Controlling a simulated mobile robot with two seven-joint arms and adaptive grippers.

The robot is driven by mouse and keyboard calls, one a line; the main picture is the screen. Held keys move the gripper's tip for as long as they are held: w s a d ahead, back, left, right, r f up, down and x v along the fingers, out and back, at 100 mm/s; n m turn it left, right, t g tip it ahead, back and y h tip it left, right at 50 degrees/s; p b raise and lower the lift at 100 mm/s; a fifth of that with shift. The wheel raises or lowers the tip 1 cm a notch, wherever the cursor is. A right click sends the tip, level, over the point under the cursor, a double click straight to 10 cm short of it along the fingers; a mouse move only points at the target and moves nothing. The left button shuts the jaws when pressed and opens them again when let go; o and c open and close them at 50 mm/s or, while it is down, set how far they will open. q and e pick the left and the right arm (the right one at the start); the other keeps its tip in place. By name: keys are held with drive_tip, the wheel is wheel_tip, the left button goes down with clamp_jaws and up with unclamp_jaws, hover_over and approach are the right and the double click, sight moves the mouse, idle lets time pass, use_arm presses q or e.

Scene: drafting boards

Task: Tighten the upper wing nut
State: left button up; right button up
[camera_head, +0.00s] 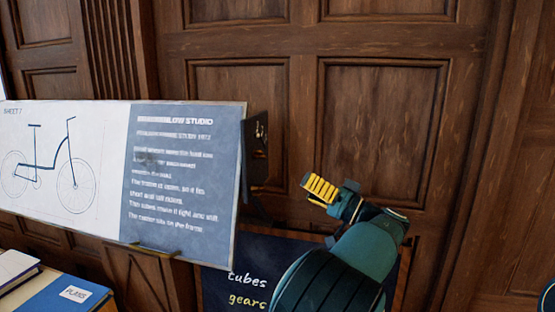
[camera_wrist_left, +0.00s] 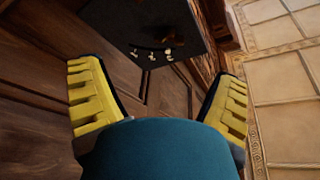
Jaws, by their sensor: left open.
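The upper wing nut (camera_head: 259,130) appears as a small brass-coloured shape on the dark side bracket (camera_head: 257,158) at the right edge of the drafting board (camera_head: 185,180). My left gripper (camera_head: 315,188) is open and empty, apart from the bracket, lower and to its right in the head view. In the left wrist view its yellow fingers stand wide apart around a free gap (camera_wrist_left: 157,72). Beyond them the dark bracket (camera_wrist_left: 125,28) carries small brass and pale pieces (camera_wrist_left: 152,54); which is the upper nut is too small to tell. My right gripper is out of view.
A dark sign (camera_head: 225,285) lettered "tubes" and "gears" stands low behind my left arm. Books (camera_head: 60,295) lie at the lower left. A panelled wooden wall (camera_head: 385,120) closes the back. The space between the left gripper and the bracket looks clear.

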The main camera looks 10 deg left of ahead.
sight(264, 156)
use_arm(q)
drive_tip(key=shift+n+y, duration=0.3)
drive_tip(key=shift+n, duration=0.1)
drive_tip(key=x, duration=0.4)
drive_tip(key=r+p+x, duration=0.1)
drive_tip(key=x, duration=0.4)
drive_tip(key=p+x, duration=0.1)
drive_tip(key=x, duration=0.3)
drive_tip(key=shift+s+r, duration=0.2)
drive_tip(key=shift+r, duration=0.15)
drive_tip(key=c, duration=1.2)
